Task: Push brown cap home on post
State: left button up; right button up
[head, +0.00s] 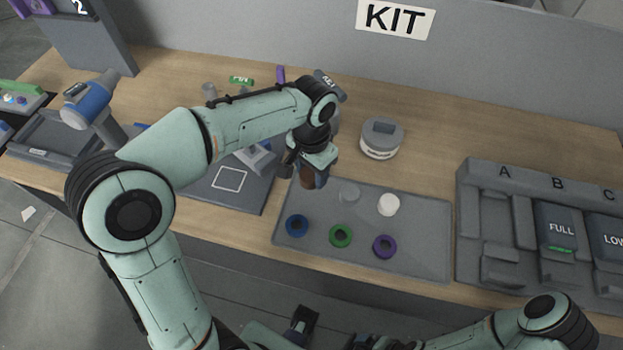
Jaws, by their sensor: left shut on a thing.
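My left gripper (306,177) points down over the back left corner of the grey tray (425,252). It is shut on the brown cap (307,183), which shows between its dark fingers. The post under the cap is hidden, so I cannot tell how far down the cap sits or whether it touches a post. My right arm enters at the bottom right. Its gripper end is low at the bottom edge, and its fingers cannot be made out clearly.
The tray also holds blue (297,225), green (340,236) and purple (384,246) rings, a grey round piece (349,193) and a white one (388,204). A round grey-white device (381,138) stands behind. A slotted rack (482,225) is at right, a dark mat (205,192) at left.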

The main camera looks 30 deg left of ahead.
pick_arm(q)
notch_tip(320, 180, up, 15)
jog(key=p, duration=0.4)
jog(key=shift+r, duration=0.2)
pick_arm(e)
jog(key=r, duration=0.1)
jog(key=w+r, duration=0.1)
jog(key=r, duration=0.1)
jog(key=w+r, duration=0.1)
jog(key=shift+w+r, duration=0.1)
jog(key=shift+r, duration=0.3)
